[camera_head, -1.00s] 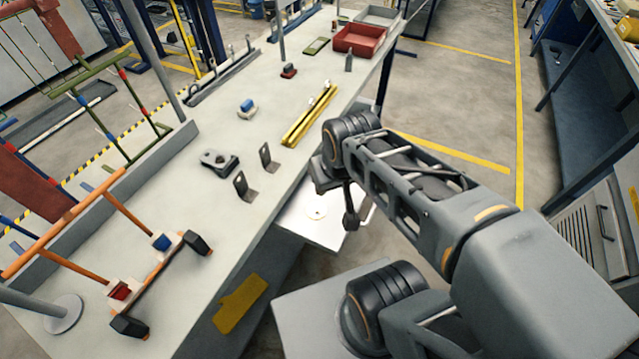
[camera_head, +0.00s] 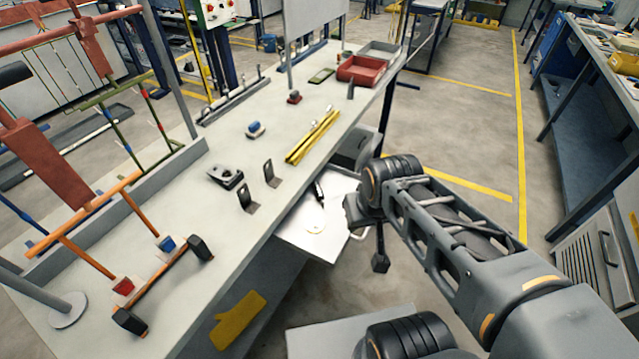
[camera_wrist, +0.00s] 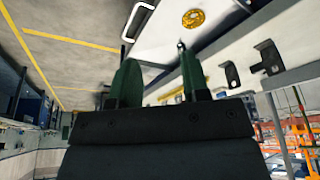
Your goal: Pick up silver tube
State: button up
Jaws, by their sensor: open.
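I cannot pick out a silver tube with certainty. Small pale, silvery ends show at the far end of the yellow rails (camera_head: 312,140) on the bench, too small to tell what they are. My gripper (camera_wrist: 157,75) is open in the wrist view, with two dark green fingers apart and nothing seen between them. In the head view my arm's end hangs beside the bench's right edge, near the pulled-out white drawer (camera_head: 300,232); the fingers are not clear there.
The bench (camera_head: 180,255) carries upright black brackets (camera_head: 246,198), a dark clamp block (camera_head: 226,177), a blue-topped block (camera_head: 255,129) and a red tray (camera_head: 360,71). An orange rack (camera_head: 85,215) stands at the near left. The floor right of my arm is open.

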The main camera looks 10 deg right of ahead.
aim_at(320, 197)
jog(key=i, duration=0.2)
jog(key=u, duration=0.2)
jog(key=k, duration=0.5)
jog(key=u, duration=4.95)
jog(key=k, duration=2.65)
jog(key=u, duration=0.15)
